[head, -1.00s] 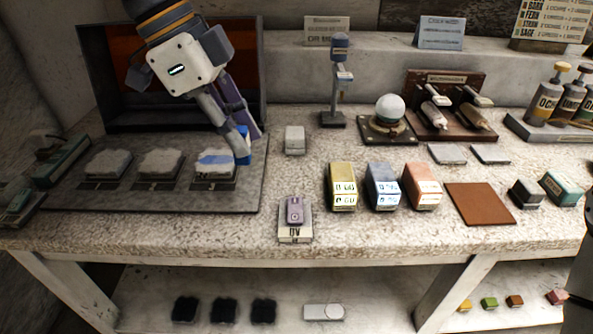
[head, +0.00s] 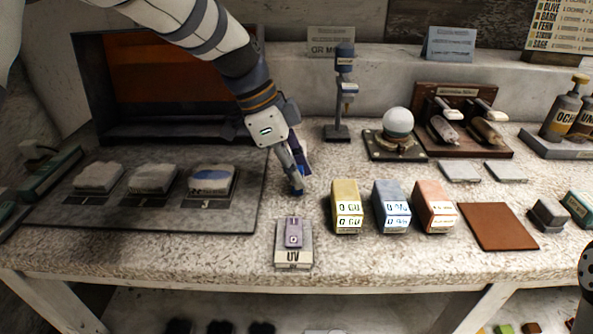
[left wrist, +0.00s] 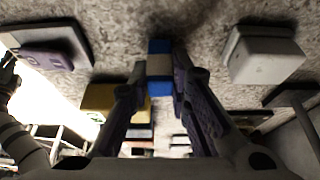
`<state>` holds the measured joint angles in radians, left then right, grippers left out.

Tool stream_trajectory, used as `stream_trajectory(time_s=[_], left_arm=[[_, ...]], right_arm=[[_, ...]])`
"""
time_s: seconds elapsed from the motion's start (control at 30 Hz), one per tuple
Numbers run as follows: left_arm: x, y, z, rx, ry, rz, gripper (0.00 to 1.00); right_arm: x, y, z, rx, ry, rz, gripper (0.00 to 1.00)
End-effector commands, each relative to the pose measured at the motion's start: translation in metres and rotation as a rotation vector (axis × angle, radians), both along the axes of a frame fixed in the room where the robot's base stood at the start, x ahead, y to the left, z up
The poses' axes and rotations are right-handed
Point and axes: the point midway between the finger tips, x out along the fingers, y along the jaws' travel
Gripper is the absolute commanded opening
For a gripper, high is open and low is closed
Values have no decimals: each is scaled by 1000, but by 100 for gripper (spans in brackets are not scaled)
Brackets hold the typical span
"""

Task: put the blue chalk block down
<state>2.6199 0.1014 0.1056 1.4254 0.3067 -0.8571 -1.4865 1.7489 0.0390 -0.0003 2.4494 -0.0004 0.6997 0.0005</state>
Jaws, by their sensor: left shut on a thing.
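My left gripper (head: 297,184) is over the bare stone between the dark mat and the yellow box. It is shut on the blue chalk block (left wrist: 160,48), which shows clearly between its fingers in the left wrist view, with a pale band around its middle. In the head view only a little blue shows at the fingertips, close above or at the worktop; I cannot tell whether it touches. Part of my right arm, with what looks like its dark gripper (left wrist: 8,76), shows at the left wrist view's left edge; its jaws are unclear.
The yellow box (head: 347,207) stands right of the gripper, beside blue and pink boxes. A purple device (head: 293,232) on a pale stand is in front. The dark mat (head: 110,217) with several plaster-topped blocks lies left. A pale block (left wrist: 265,55) is close by.

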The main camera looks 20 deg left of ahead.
Motion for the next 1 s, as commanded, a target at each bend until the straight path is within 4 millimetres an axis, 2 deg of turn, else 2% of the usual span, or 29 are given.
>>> stream_trajectory(time_s=[0.37, 0.4, 0.47, 0.73, 0.83, 1.0], left_arm=[[0, 0, -6, -1, -7, 0, 0], [0, 0, -5, -1, -8, 1, 24], [0, 0, -5, -1, -7, 0, 38], [0, 0, -5, 0, -7, 0, 38], [0, 0, -10, 2, -2, 0, 38], [-1, 18, 35, -4, -12, 2, 38]], right_arm=[[2, 0, 2, 0, -7, 0, 0], [2, 0, 2, 0, -7, 0, 0], [2, 0, 2, 0, -7, 0, 0], [2, 0, 2, 0, -6, 0, 0], [-5, 0, -5, 0, 17, 0, 0], [-2, 0, -2, 0, 6, 0, 0]])
